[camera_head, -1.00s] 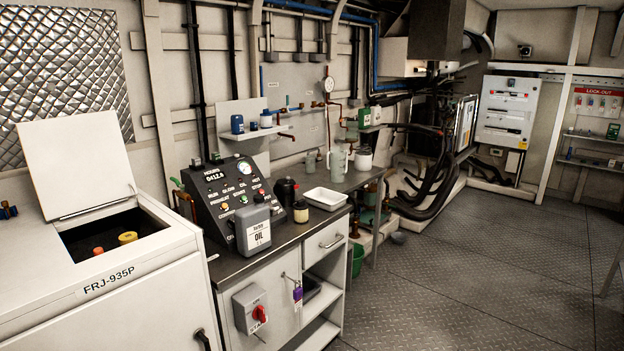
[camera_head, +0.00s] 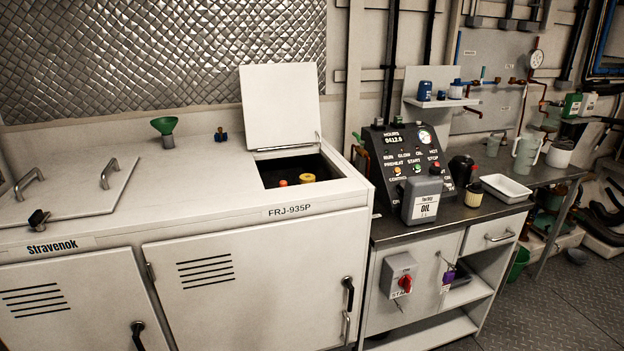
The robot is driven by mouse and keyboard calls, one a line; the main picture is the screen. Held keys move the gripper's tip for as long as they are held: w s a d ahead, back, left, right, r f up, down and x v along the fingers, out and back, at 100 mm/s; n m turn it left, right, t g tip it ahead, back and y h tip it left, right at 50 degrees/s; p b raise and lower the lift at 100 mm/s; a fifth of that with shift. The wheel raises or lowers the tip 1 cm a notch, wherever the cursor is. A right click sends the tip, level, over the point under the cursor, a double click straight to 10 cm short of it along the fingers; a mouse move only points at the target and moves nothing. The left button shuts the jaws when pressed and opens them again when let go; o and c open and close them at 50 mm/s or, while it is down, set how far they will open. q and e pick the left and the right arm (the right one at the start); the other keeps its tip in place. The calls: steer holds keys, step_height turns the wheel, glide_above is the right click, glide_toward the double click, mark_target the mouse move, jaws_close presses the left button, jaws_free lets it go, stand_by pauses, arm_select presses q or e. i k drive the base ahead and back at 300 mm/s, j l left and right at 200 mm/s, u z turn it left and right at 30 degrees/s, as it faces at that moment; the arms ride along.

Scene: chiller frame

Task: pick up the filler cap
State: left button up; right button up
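The hatch of the white cabinet (camera_head: 230,222) marked FRJ-935P stands open, with its lid (camera_head: 281,105) upright behind the dark opening. Inside the opening I see a yellow round cap (camera_head: 307,178) and, to its left, a smaller orange-red one (camera_head: 282,183). I cannot tell from their look which is the filler cap. Both sit low in the opening, and what is beneath them is hidden. Neither of my grippers is in view.
A grey oil jug (camera_head: 421,201) stands before the control panel (camera_head: 409,153) on the right-hand bench. A white tray (camera_head: 506,188) lies farther right. The cabinet top left of the hatch is largely clear.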

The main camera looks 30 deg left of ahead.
mark_target(306, 178)
steer(key=i+u, duration=0.1)
steer(key=u, duration=0.25)
steer(key=i+l+u, duration=0.1)
steer(key=u, duration=0.3)
steer(key=i+l+u, duration=0.1)
steer(key=u, duration=0.25)
steer(key=l, duration=0.1)
